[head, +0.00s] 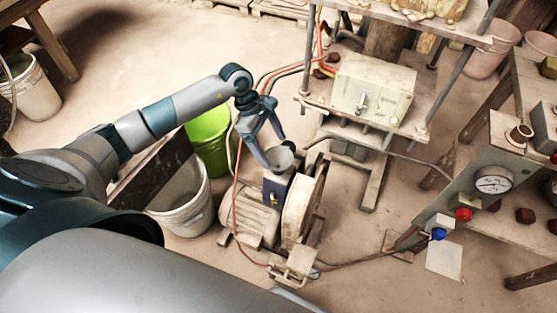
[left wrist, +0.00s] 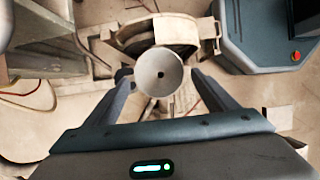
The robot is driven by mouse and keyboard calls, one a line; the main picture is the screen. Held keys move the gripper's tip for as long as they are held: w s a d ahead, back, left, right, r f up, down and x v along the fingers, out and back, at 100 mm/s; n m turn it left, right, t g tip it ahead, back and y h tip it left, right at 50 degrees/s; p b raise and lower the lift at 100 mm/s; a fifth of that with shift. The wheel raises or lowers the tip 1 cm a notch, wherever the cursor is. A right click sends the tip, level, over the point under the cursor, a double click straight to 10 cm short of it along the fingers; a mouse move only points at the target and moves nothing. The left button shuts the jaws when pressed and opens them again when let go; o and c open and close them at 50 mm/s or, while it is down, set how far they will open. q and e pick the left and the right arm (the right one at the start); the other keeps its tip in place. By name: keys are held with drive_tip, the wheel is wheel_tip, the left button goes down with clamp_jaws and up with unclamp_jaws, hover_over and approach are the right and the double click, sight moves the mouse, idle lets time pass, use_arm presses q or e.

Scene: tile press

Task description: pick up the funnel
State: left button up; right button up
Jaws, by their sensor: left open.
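The funnel (head: 280,157) is a grey cone with its wide mouth up. It sits on top of the blue part of the motor unit (head: 274,190) in the head view. In the left wrist view the funnel (left wrist: 159,73) shows as a round grey bowl with a dark hole in its middle. My left gripper (head: 273,150) is open, its fingers pointing down at the funnel. In the left wrist view the two fingers (left wrist: 159,75) stand on either side of the funnel, with the funnel between or just beyond the tips. I cannot tell whether they touch it. My right gripper is not in view.
A green bucket (head: 208,142) and a white bucket (head: 186,205) stand left of the motor unit. The press frame with a control box (head: 372,90) is at the back right. A panel with a gauge (head: 493,181) is at the right. Hoses run around the unit.

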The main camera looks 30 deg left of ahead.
sight(283, 166)
use_arm(q)
drive_tip(key=shift+d+f, duration=0.15)
drive_tip(key=shift+f, duration=0.25)
drive_tip(key=shift+p+x, duration=0.65)
drive_tip(key=shift+x, duration=2)
drive_tip(key=shift+w, duration=0.1)
drive_tip(key=c, duration=0.8)
